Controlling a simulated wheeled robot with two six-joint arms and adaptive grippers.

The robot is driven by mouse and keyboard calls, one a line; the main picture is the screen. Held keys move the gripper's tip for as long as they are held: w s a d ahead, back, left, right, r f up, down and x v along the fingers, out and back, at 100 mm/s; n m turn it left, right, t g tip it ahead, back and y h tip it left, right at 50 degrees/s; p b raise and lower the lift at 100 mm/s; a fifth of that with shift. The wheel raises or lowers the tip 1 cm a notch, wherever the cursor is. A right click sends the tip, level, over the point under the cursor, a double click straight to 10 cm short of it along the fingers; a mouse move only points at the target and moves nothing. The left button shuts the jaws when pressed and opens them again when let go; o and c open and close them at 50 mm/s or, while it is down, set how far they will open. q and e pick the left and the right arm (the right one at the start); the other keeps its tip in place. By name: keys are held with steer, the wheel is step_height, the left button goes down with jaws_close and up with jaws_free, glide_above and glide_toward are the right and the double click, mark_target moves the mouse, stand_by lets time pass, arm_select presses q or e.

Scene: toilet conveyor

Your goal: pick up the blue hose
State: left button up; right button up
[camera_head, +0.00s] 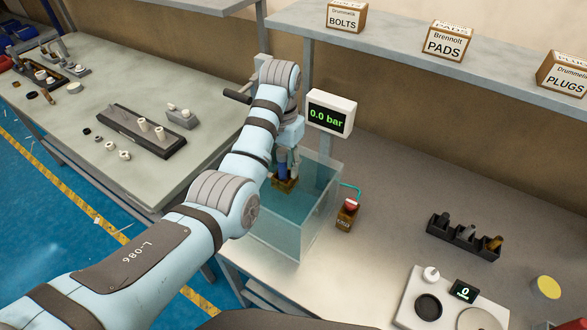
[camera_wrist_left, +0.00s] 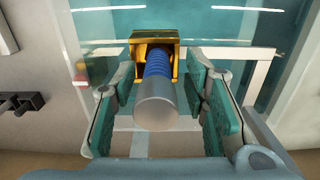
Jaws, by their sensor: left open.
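The blue hose (camera_wrist_left: 158,65) shows in the left wrist view as a ribbed blue piece with a grey cylindrical end (camera_wrist_left: 156,105) facing the camera. Its far end sits at a yellow holder (camera_wrist_left: 154,38). In the head view a bit of the hose (camera_head: 282,160) shows above the brown-gold holder (camera_head: 284,185) in the glass tank. My left gripper (camera_head: 289,168) reaches down over the tank. Its green-padded jaws are open, one on each side of the hose, with gaps visible between. The hose's lower part is hidden in the head view. My right gripper is not in view.
The glass tank (camera_head: 272,228) holds teal water and stands on the bench by a display (camera_head: 331,115) reading 0.0 bar. A black tray (camera_head: 464,238) lies further right. A shelf (camera_head: 400,52) runs behind.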

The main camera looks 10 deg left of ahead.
arm_select(q)
steer(key=shift+s+r, duration=0.25)
steer(key=shift+s, duration=0.2)
steer(key=c, duration=0.6)
steer(key=shift+w+f, duration=0.1)
steer(key=shift+w, duration=0.1)
jaws_close()
